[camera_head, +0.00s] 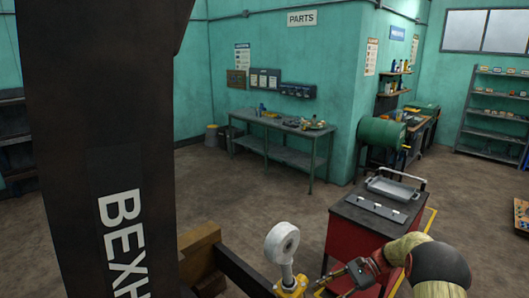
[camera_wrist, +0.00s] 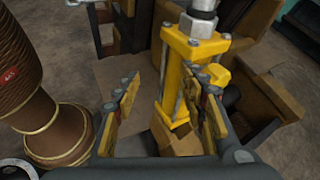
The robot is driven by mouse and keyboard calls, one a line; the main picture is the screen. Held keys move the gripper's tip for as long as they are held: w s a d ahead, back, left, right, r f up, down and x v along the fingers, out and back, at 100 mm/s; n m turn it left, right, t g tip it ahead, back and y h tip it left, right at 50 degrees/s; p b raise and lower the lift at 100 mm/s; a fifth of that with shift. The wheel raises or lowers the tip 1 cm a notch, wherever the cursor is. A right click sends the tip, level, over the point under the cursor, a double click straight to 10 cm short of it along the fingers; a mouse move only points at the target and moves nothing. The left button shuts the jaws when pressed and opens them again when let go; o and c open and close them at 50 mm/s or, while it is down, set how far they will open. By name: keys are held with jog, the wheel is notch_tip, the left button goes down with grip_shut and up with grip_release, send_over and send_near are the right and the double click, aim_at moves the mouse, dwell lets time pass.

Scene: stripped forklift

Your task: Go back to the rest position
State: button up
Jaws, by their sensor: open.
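My gripper (camera_head: 326,281) is at the lower right of the head view, pointing left toward a yellow cylinder block (camera_head: 291,288) with a rod and a white round head (camera_head: 282,243) above it. In the wrist view my gripper (camera_wrist: 168,92) is open, with one finger left of the yellow block (camera_wrist: 178,72) and the other overlapping its right side. The block is upright, with a grey nut and rod at its top. I cannot tell whether the right finger touches it. The block's lower end is partly hidden.
A dark mast labelled BEXH (camera_head: 95,130) fills the head view's left. A red cart (camera_head: 340,236) with a grey tray (camera_head: 393,188) stands close behind my gripper. A workbench (camera_head: 262,143) and green drum (camera_head: 381,134) stand farther back. Open floor lies between.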

jog(key=s+r+n+t+h+b, duration=0.2)
jog(key=s+n+h+b, duration=0.2)
jog(key=s, duration=0.7)
jog(key=s+a+r+n+t+h+b, duration=0.1)
jog(key=s+r+n+t+h+b, duration=0.1)
jog(key=s+b, duration=0.5)
jog(key=s+r+n+t+h+b, duration=0.2)
jog(key=s+n+t+h+b, duration=0.2)
jog(key=s, duration=1.2)
jog(key=n+h+b, duration=0.2)
jog(key=n, duration=0.1)
jog(key=shift+s+a+r, duration=0.15)
jog(key=shift+a, duration=0.15)
dwell(0.3)
